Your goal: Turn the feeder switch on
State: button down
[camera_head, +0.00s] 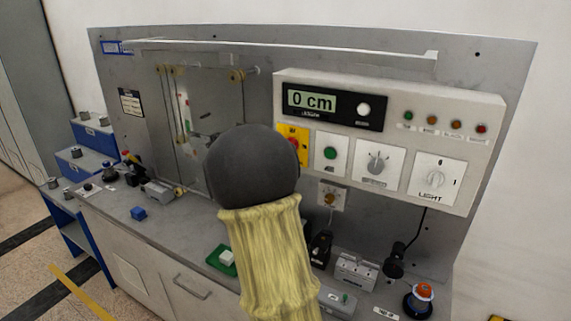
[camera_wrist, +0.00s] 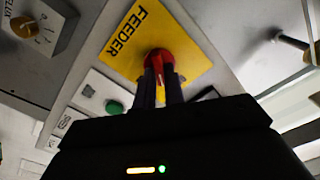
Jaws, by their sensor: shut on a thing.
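The feeder switch is a red round knob (camera_wrist: 178,63) on a yellow plate (camera_wrist: 127,38) lettered FEEDER in the wrist view. My gripper (camera_wrist: 160,78) is shut on the knob, with its two dark fingers on either side of the grip. In the head view the yellow plate (camera_head: 291,131) and the red knob (camera_head: 303,146) show only in part. My dark round wrist and pale yellow sleeve hide the rest there, and the fingers too. I cannot tell the knob's turn position.
The white control box (camera_head: 400,98) carries a display (camera_head: 312,101) reading 0 cm. Close by are a green button (camera_head: 330,153), a grey rotary knob (camera_head: 376,163) and the LIGHT switch (camera_head: 434,180). Small items stand on the bench below, including a green block (camera_head: 215,258) and a blue block (camera_head: 138,213).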

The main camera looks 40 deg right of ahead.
jog(key=shift+s+f+m+b, duration=0.1)
jog(key=shift+f+m+b, duration=0.05)
jog(key=shift+m+b, duration=2.9)
jog(key=shift+f+m+b, duration=0.15)
jog(key=shift+m+b, duration=2.4)
jog(key=shift+b, duration=0.95)
jog(key=c, duration=1.5)
grip_release()
jog(key=shift+r, duration=0.1)
